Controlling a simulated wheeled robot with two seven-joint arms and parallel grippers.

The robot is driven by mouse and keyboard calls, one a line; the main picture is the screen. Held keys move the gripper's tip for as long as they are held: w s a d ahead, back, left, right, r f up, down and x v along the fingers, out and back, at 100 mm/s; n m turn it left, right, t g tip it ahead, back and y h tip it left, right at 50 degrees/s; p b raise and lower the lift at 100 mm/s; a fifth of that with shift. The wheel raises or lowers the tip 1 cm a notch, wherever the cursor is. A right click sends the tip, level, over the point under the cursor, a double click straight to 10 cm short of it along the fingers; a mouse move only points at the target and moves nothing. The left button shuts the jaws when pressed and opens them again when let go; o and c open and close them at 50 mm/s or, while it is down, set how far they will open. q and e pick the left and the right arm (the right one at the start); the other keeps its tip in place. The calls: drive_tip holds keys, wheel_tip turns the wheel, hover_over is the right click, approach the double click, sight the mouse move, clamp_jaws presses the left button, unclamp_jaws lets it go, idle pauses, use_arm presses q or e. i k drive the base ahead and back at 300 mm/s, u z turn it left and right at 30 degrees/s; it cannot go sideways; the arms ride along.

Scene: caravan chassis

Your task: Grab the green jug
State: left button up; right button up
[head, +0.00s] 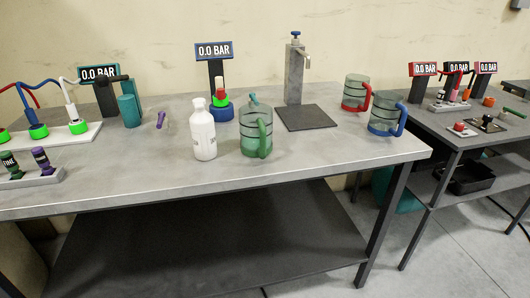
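The green jug (257,130) is a clear container with green bands and a green handle on its front right side. It stands upright on the grey table (330,150), near the middle. Neither of my grippers is in the head view, and nothing holds the jug.
A red-handled jug (354,93) and a blue-handled jug (382,115) stand at the right. A tap post (293,75) with a dark mat (306,118) is behind the green jug. A pressure display (214,51) is at the back. The front table edge is clear.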

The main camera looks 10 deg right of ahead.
sight(256, 119)
drive_tip(key=z, duration=0.8)
drive_tip(key=i, duration=0.35)
drive_tip(key=z, duration=0.15)
